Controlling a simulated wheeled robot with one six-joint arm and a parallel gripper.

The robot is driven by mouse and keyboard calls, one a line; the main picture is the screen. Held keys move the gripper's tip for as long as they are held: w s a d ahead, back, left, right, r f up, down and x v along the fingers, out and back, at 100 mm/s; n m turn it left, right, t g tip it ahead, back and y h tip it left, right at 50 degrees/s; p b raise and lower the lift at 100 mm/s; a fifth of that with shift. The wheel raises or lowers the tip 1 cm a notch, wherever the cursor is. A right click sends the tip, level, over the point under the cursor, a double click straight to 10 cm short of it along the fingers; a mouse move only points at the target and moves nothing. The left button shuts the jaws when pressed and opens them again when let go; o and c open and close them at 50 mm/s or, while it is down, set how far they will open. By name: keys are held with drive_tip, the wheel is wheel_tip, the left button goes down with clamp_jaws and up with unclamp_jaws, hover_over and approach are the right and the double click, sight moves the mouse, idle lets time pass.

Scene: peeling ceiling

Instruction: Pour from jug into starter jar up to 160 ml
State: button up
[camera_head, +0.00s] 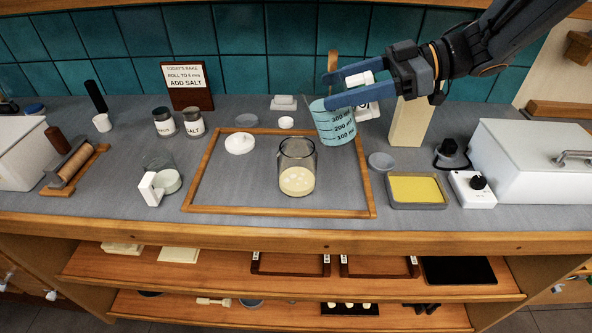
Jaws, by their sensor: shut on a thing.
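A teal jug (333,126) with dark marks reading 100, 200 and 300 ml is held in the air at the right of the wooden frame. It is slightly tilted. My gripper (336,90) is shut on its upper part, with blue fingers around it, coming from the upper right. The starter jar (297,168) is clear glass and stands upright inside the wooden frame, left of and nearer than the jug. It holds pale, bubbly contents in its lower part. No stream between jug and jar is visible. The jug's contents cannot be seen.
The wooden frame (250,211) borders the work area. A white lid (240,143) lies inside it at the left. A glass with a white handle (162,181) stands left.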

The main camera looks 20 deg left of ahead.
idle(0.3)
drive_tip(key=shift+r+h+p, duration=0.25)
drive_tip(key=shift+h+p, duration=0.25)
drive_tip(key=shift+p, duration=1.15)
drive_tip(key=shift+s+a+r+t+h+p, duration=0.15)
drive_tip(key=shift+t+h+p, duration=0.65)
drive_tip(key=shift+p, duration=2.4)
drive_tip(key=shift+a+h, duration=0.1)
drive_tip(key=shift+h, duration=0.4)
drive_tip(key=shift+a+h, duration=0.15)
drive_tip(key=shift+h, duration=0.25)
drive_tip(key=shift+a+f+h, duration=0.1)
drive_tip(key=shift+f+h, duration=0.1)
drive_tip(key=shift+h, duration=0.1)
